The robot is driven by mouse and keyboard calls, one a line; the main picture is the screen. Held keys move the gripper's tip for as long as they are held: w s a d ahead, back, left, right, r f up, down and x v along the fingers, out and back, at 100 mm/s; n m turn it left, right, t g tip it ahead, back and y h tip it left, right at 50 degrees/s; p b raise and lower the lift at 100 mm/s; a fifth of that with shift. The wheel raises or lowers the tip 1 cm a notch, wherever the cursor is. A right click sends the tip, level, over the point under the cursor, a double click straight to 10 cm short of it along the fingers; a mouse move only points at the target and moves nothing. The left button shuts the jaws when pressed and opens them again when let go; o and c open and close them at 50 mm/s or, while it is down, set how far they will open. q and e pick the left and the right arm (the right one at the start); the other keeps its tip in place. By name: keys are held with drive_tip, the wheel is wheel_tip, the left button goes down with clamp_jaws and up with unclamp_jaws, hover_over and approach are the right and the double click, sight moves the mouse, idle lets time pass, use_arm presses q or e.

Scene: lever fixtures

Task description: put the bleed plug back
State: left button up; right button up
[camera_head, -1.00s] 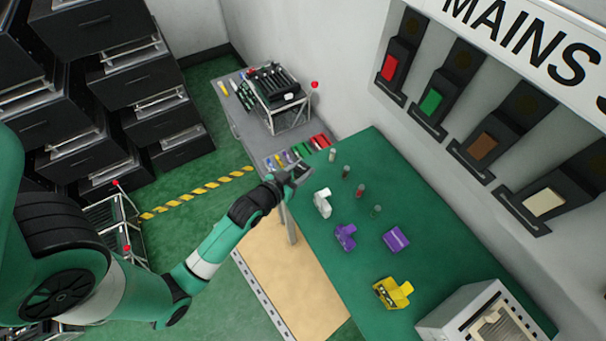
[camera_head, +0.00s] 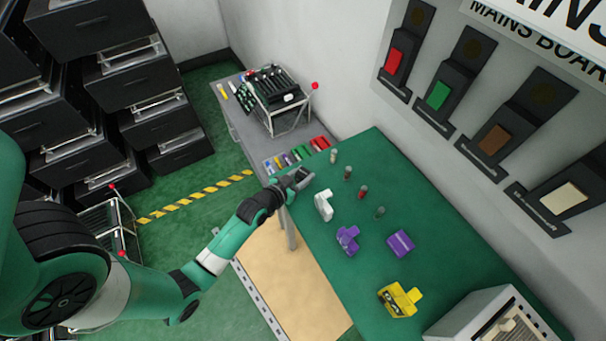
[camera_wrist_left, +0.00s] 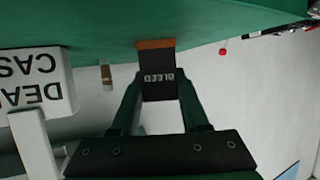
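The bleed plug (camera_wrist_left: 158,84) is a dark block with upside-down BLEED lettering and an orange-brown end. In the left wrist view it sits between the two fingertips of my left gripper (camera_wrist_left: 158,92), which appears shut on it. In the head view my left gripper (camera_head: 303,178) is over the far left edge of the green bench, near a white block (camera_head: 324,206); the plug is hard to make out there. A white block lettered DEAD CASE (camera_wrist_left: 38,82) stands at the left of the wrist view. My right gripper is not in view.
Several small posts (camera_head: 363,192) stand on the green bench (camera_head: 440,250). Purple blocks (camera_head: 400,243) and a yellow block (camera_head: 400,299) lie nearer. The wall board has red (camera_head: 395,61), green, brown and cream blocks. A grey side table (camera_head: 240,125) holds a rack.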

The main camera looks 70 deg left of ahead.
use_arm(q)
drive_tip(key=o, duration=0.4)
drive_tip(key=shift+r, duration=0.25)
drive_tip(key=p+v, duration=0.3)
drive_tip(key=v, duration=0.9)
